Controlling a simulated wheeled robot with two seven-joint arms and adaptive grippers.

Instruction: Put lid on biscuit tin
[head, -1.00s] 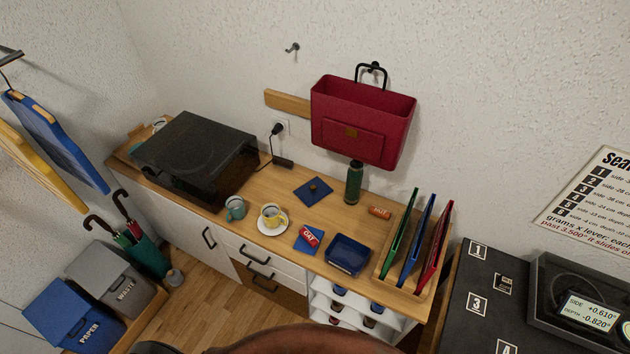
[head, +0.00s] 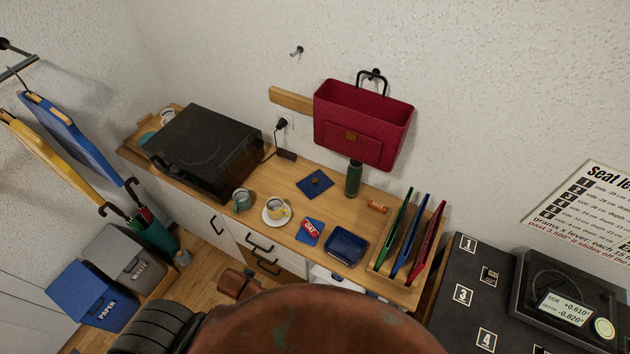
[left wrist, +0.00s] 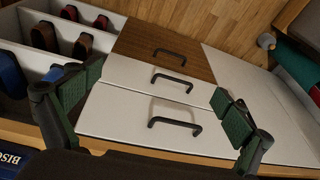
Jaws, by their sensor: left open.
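The biscuit tin (head: 346,247) is a blue, open, square box on the wooden sideboard. Its lettered blue side shows in the lower left corner of the left wrist view (left wrist: 12,162). A flat blue square with a dark knob, which looks like the lid (head: 314,184), lies on the sideboard behind and left of the tin, apart from it. My left gripper (left wrist: 158,86) is open and empty, its fingers spread above the drawer fronts at the sideboard's front edge. I cannot make out its fingers in the head view. My right gripper is not in view.
A green bottle (head: 354,179) stands near the lid. A rack with upright folders (head: 404,247) is right.

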